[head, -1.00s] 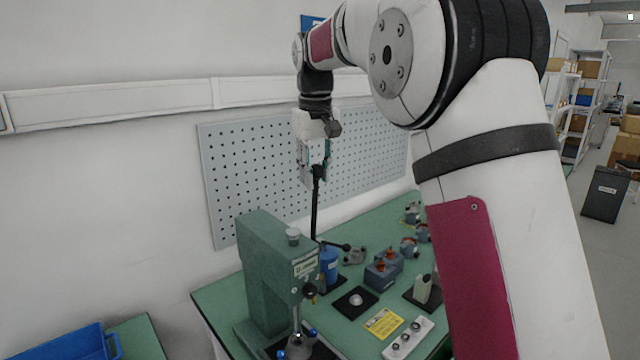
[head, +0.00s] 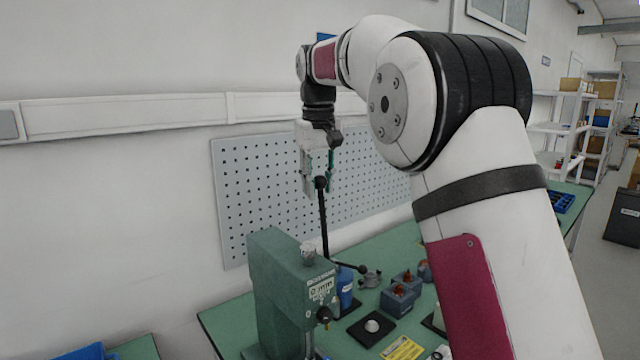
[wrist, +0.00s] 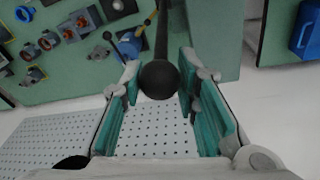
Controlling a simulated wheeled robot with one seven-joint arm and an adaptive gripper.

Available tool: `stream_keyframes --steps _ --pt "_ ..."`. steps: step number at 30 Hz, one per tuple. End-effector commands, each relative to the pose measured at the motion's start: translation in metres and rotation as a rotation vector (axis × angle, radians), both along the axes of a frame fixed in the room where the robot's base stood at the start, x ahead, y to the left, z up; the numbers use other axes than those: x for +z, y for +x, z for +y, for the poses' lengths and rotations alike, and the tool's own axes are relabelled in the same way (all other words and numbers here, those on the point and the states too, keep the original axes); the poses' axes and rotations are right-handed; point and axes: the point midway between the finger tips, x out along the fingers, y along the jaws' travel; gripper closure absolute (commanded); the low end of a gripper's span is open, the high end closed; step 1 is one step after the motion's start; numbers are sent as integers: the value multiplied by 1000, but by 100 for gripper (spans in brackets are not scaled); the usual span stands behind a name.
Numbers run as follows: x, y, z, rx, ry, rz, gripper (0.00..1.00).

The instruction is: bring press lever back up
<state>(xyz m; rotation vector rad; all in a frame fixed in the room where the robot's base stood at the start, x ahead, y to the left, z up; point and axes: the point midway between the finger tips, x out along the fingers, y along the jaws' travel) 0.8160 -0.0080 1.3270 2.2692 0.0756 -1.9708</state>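The green arbor press (head: 285,290) stands on the green bench in the head view. Its black lever (head: 323,220) points nearly straight up, with a round black knob at the top. My gripper (head: 318,188) is at the knob, pointing down. In the wrist view the knob (wrist: 159,80) lies between the two teal-padded fingers of my gripper (wrist: 155,95), with a visible gap on each side. The fingers are open and do not appear to touch it. The lower part of the press is cut off by the head view's bottom edge.
A grey pegboard (head: 240,200) stands on the wall behind the lever. Blue-grey fixtures (head: 400,295), a blue bottle (head: 345,288) and a yellow label (head: 402,348) are on the bench right of the press. A blue bin (head: 85,352) is at lower left.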

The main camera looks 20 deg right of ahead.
Motion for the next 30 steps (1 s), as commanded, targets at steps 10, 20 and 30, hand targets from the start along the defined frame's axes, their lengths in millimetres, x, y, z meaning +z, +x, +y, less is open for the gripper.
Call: stream_keyframes --steps 10,20,30 --pt "-1 0 0 1 0 3 53" --pt "34 -5 2 1 0 -1 53" --pt "86 -11 5 1 0 0 53"
